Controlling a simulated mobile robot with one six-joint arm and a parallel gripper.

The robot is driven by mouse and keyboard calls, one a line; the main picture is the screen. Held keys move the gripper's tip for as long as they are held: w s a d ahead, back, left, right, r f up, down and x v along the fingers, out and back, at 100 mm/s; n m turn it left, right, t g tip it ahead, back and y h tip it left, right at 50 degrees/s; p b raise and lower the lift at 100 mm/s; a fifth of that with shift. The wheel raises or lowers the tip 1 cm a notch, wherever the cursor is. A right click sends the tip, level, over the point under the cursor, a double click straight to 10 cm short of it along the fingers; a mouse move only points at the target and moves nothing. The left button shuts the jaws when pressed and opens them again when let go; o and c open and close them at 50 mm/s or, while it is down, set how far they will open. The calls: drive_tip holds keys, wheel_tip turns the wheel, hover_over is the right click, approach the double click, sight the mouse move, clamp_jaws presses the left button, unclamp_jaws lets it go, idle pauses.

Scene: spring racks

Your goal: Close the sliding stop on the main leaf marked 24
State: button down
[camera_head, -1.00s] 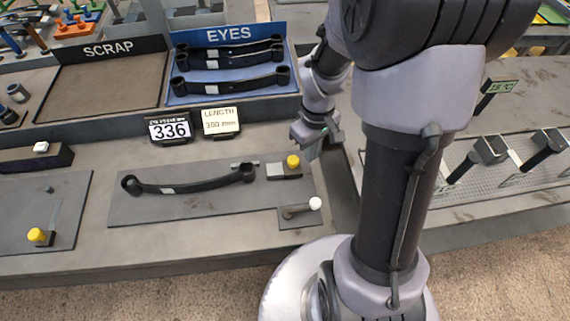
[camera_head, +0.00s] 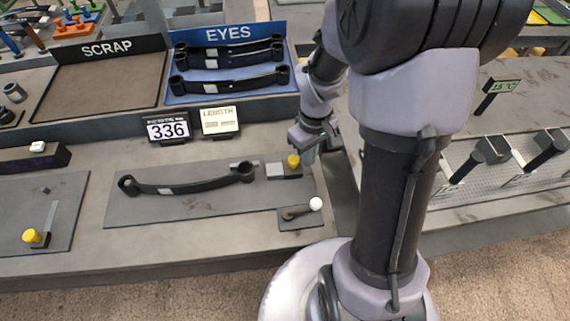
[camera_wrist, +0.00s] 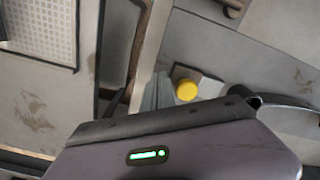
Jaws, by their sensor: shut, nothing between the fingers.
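The main leaf (camera_head: 187,188), a dark curved bar with an eye at each end and a pale label, lies on the grey bench plate; its number is too small to read. The stop's yellow knob (camera_head: 293,161) sits on a small block to the right of the leaf's right eye, with a visible gap between. My gripper (camera_head: 308,152) is shut and empty, low just right of the knob. In the wrist view the closed fingers (camera_wrist: 157,92) are just left of the yellow knob (camera_wrist: 187,90); contact cannot be told. One leaf eye (camera_wrist: 250,102) shows partly behind my gripper body.
A white-knobbed lever (camera_head: 315,204) stands in front of the stop. Another yellow knob (camera_head: 32,236) is on the left plate. Behind are a 336 display (camera_head: 167,129), a length display (camera_head: 219,121), the EYES tray (camera_head: 176,98) with leaves, and the SCRAP tray (camera_head: 105,88).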

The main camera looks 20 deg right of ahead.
sight(295, 159)
drive_tip(key=shift+w+a, duration=0.3)
drive_tip(key=shift+a, duration=0.65)
drive_tip(key=shift+w+a, duration=0.25)
drive_tip(key=shift+a, duration=0.7)
drive_tip(key=shift+d+r, duration=0.15)
idle(0.4)
wheel_tip(295, 159, up, 7)
drive_tip(key=p, duration=0.6)
drive_tip(key=s+a+r+m+t+y+b, duration=0.1)
drive_tip(key=s+a+r+m+t, duration=0.2)
drive_tip(key=s+a+r, duration=0.2)
drive_tip(key=s+a+r+m+t+y+b, duration=0.1)
drive_tip(key=s+a+r+m+t+b, duration=0.1)
drive_tip(key=s+a+r+m, duration=0.2)
drive_tip(key=s+a+r, duration=0.1)
drive_tip(key=s+r, duration=0.2)
drive_tip(key=r, duration=0.3)
drive_tip(key=shift+s+a+r+t, duration=0.3)
drive_tip(key=shift+t, duration=0.1)
